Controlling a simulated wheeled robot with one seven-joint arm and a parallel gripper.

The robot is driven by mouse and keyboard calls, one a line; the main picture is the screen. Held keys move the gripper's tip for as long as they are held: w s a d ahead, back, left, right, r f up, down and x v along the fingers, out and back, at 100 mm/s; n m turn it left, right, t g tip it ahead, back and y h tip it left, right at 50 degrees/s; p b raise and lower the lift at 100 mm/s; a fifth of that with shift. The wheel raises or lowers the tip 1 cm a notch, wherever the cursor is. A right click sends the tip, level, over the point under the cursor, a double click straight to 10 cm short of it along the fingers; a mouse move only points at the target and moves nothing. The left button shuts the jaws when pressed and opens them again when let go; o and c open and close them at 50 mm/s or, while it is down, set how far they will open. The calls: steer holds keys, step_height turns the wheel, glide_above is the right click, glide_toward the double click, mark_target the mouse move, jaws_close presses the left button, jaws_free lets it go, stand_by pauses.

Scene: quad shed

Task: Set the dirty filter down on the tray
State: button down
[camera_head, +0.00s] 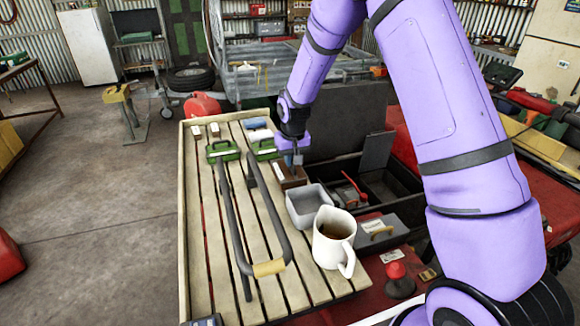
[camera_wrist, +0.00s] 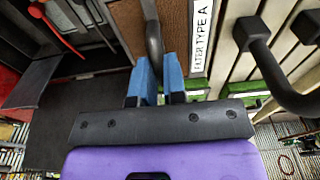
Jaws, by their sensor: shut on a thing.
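My gripper (camera_head: 293,160) is at the right side of the slatted rack. In the wrist view its blue fingers (camera_wrist: 160,82) are shut on the grey handle of a brown block, which I take to be the dirty filter (camera_wrist: 188,35). Its white label reads "FILTER TYPE A". In the head view the filter (camera_head: 291,179) shows below my gripper, partly covered by it. I cannot tell whether it touches the slats. A grey open tray (camera_head: 313,221) lies just in front of it, and looks empty.
A white jug (camera_head: 333,252) with brown liquid stands close in front of the tray. A long grey bar handle (camera_head: 236,220) runs along the slatted rack (camera_head: 186,235). Green handled blocks (camera_head: 222,151) are behind. A black open toolbox (camera_head: 385,185) lies to the right.

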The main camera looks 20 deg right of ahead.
steer(key=shift+f, duration=1.35)
steer(key=shift+f, duration=0.1)
steer(key=c, duration=1.2)
jaws_free()
steer(key=s+d+r+t, duration=0.1)
steer(key=s+r, duration=0.3)
steer(key=r, duration=0.7)
steer(key=s+d+r, duration=0.1)
steer(key=s+r, duration=0.4)
steer(key=r, duration=0.7)
steer(key=s+d+r+t, duration=0.1)
steer(key=s+r, duration=0.2)
steer(key=s, duration=0.7)
steer(key=s+d+r+t, duration=0.1)
steer(key=s+r, duration=0.3)
steer(key=s, duration=0.6)
steer(key=s+d+r, duration=0.1)
steer(key=s+r, duration=0.3)
steer(key=s, duration=0.6)
steer(key=shift+d+t, duration=0.35)
steer(key=shift+t, duration=0.05)
